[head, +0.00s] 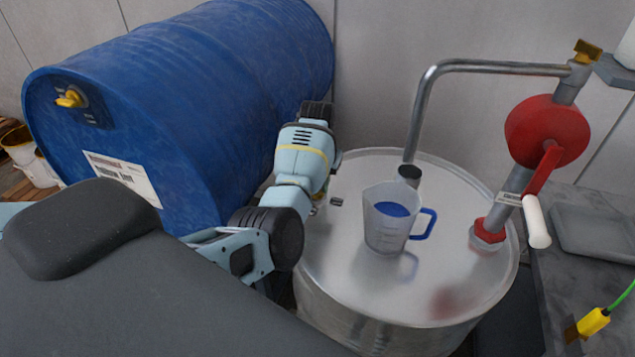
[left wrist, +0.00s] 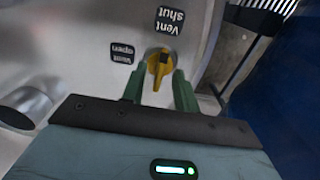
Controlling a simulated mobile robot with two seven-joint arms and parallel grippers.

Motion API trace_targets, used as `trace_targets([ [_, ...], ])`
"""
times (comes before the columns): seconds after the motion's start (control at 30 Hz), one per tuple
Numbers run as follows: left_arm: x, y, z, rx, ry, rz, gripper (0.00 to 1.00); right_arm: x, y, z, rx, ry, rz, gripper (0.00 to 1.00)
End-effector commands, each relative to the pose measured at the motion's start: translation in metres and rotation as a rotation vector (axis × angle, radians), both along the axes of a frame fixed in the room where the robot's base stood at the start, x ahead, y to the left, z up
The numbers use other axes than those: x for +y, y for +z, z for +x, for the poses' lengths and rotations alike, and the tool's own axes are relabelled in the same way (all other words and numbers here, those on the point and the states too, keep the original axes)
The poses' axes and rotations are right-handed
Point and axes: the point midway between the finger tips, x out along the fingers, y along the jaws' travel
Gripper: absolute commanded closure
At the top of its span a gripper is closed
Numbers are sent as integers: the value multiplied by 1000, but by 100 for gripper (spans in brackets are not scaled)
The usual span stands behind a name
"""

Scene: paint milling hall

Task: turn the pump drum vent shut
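The pump drum (head: 345,265) is a steel drum with a red hand pump (head: 545,130). In the left wrist view its lid carries a yellow vent knob (left wrist: 160,65) with a dark patch on its bar. The bar lies roughly up and down in the picture. A "Vent shut" label (left wrist: 169,20) is above it and a "Vent open" label (left wrist: 122,52) to its left, both upside down. My left gripper (left wrist: 158,86) has its green fingers apart, one either side of the knob, with gaps visible. In the head view my left arm hides the knob and fingers. My right gripper is out of view.
A measuring jug (head: 385,222) with blue contents stands on the lid, right of my left arm. A bent steel pipe (head: 425,100) ends above the lid behind it. A large blue drum (head: 180,85) lies close on the left. A grey tray (head: 597,232) is at right.

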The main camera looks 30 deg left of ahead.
Motion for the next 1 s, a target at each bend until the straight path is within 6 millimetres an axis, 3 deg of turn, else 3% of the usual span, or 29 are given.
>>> trace_targets([
  [0.5, 0, 70, 1, -3, -1, 2, 70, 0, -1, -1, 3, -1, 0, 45],
  [1.0, 0, 75, 0, -2, -1, 0, 70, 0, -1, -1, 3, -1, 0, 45],
])
